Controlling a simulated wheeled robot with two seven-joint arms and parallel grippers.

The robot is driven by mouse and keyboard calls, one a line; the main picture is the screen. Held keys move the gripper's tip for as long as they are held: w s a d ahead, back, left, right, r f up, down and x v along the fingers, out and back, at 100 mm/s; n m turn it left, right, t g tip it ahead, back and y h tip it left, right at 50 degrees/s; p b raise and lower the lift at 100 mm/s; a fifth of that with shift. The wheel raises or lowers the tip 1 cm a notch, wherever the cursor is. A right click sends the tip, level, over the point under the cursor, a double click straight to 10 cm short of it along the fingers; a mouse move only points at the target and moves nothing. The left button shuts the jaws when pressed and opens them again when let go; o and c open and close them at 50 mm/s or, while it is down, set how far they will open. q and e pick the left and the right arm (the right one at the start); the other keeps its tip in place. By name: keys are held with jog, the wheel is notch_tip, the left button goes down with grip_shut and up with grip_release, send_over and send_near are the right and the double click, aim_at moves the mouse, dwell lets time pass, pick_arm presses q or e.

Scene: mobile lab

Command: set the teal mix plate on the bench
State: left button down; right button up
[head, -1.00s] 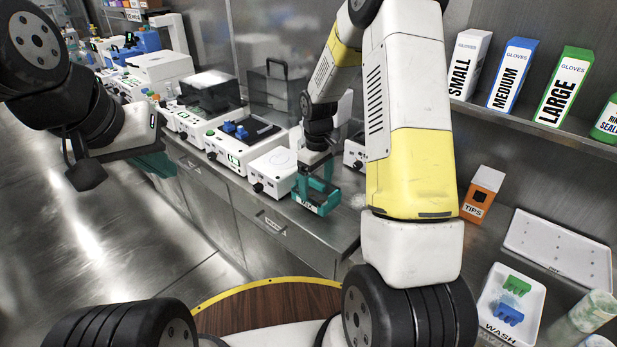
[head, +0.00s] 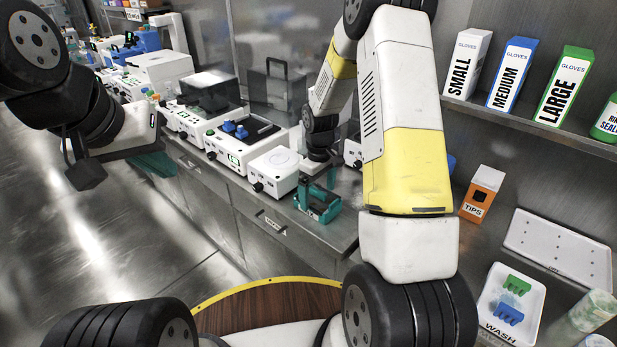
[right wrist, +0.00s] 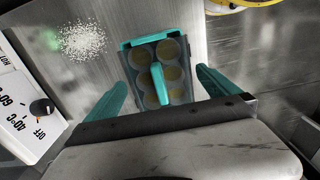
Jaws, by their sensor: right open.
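The teal mix plate (head: 318,203) rests on the bench (head: 345,222) near its front edge, in front of a small white device. In the right wrist view the plate (right wrist: 172,92) shows several round wells and a teal handle bar across its middle. My right gripper (head: 322,176) is above the plate, apart from it. Its two teal fingers (right wrist: 162,79) are spread wide, one to each side of the plate, with nothing held. My left gripper (head: 157,164) is at the left over the floor; its teal finger shows, but its opening cannot be made out.
A white device with a round top (head: 274,170) stands close to the plate. A white spill of grains (right wrist: 82,40) lies on the bench beside it. Tips box (head: 481,194) and wash tray (head: 487,310) are at the right. Bench front is clear near the plate.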

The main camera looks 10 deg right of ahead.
notch_tip(320, 180, up, 12)
jog(key=s+r+m+t, duration=0.3)
jog(key=s+r, duration=0.6)
jog(key=r, duration=0.4)
jog(key=s+a+r+m+t+y, duration=0.1)
jog(key=s+r+m, duration=0.1)
jog(key=s, duration=0.5)
jog(key=s+a+r+m+t+y, duration=0.1)
jog(key=s+r+m+t, duration=0.1)
jog(key=s, duration=0.6)
jog(key=shift+s+r, duration=0.15)
jog(key=shift+r, duration=0.5)
jog(key=shift+a, duration=0.1)
jog(key=shift+c, duration=0.4)
